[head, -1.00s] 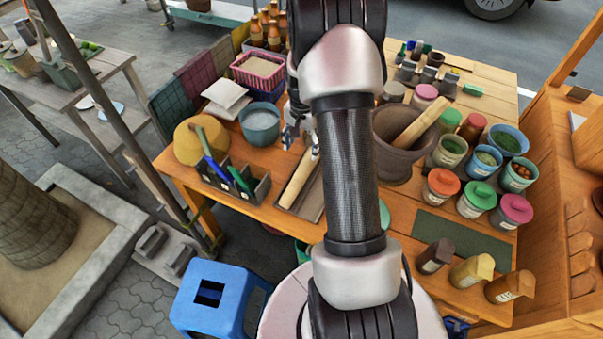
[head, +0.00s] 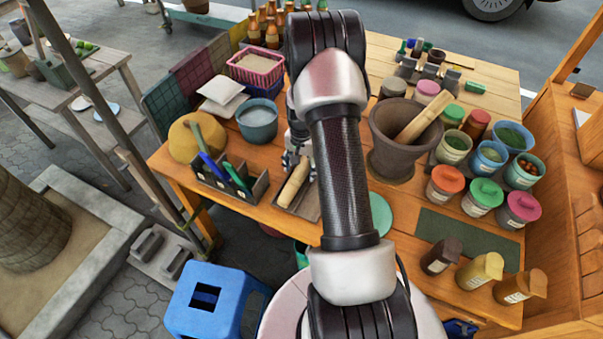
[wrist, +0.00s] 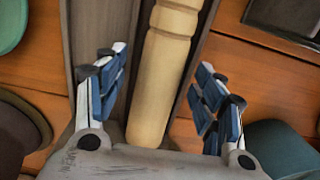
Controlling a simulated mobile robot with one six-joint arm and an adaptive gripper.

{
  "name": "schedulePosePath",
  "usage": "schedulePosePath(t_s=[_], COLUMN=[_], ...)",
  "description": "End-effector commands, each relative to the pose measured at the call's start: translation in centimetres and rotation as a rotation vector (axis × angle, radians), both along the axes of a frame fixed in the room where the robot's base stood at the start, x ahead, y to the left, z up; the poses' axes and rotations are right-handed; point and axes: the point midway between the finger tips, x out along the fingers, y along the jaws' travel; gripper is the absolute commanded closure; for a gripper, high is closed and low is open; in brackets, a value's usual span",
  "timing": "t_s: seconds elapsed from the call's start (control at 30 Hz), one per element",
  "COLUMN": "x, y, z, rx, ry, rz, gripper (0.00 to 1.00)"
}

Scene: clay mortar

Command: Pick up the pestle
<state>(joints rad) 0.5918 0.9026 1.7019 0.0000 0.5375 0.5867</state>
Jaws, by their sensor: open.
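A pale wooden pestle-like rod (head: 294,183) with turned rings lies lengthwise in a narrow dark tray (head: 311,207) near the table's front edge. In the wrist view the rod (wrist: 160,75) runs between the two fingers of my gripper (wrist: 160,68), above its tray (wrist: 93,30). The fingers are open, one on each side, with gaps to the rod. In the head view my gripper (head: 296,157) is at the rod's far end, partly hidden by my arm. A second wooden pestle (head: 419,121) leans in the brown clay mortar (head: 391,160), right of my arm.
A divided caddy (head: 232,184) with blue and green handled tools stands left of the tray. A blue-grey bowl (head: 257,122) and a pink basket (head: 256,70) are behind. Several lidded jars (head: 445,184) crowd the right. A blue stool (head: 215,300) stands in front.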

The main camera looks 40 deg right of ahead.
Motion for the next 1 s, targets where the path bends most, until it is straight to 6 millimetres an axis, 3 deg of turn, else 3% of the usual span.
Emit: schedulePosePath(t_s=[0.17,1.0], x=[0.04,0.01], y=[-0.01,0.0], z=[0.14,0.14], rx=[-0.001,0.0], ry=[-0.001,0.0], rz=[0.0,0.0], gripper=[0.38,0.94])
